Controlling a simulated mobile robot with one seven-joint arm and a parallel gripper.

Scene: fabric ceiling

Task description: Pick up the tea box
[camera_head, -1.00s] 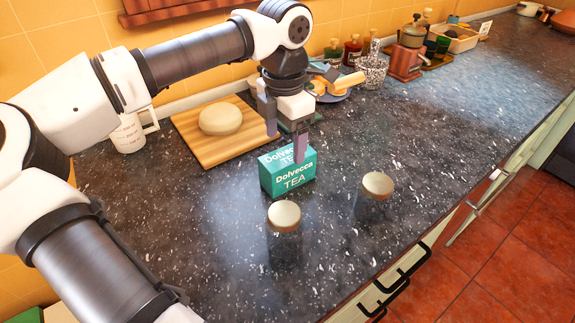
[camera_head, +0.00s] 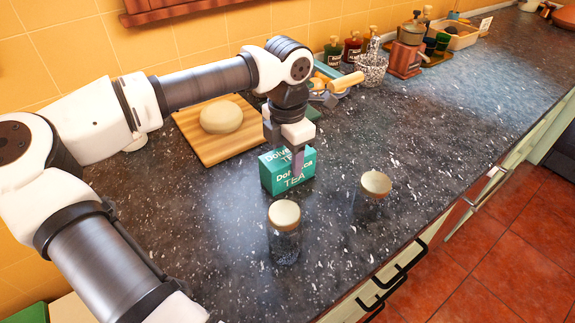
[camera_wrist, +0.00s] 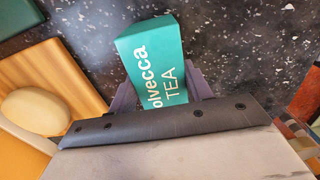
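The tea box (camera_head: 289,178) is teal-green with white "Dolvecca TEA" lettering and stands on the dark speckled counter. My gripper (camera_head: 284,153) is pointed down at it, one finger in front of the lettered side and the other at the back. In the wrist view, the tea box (camera_wrist: 152,52) lies between the two purple-grey fingers of my gripper (camera_wrist: 160,88), which are spread to either side of it. The fingers look open around the box; whether either touches it is hard to tell.
A wooden board (camera_head: 195,133) with round dough (camera_head: 221,117) lies behind left. The counter (camera_head: 450,130) is clear on the right.

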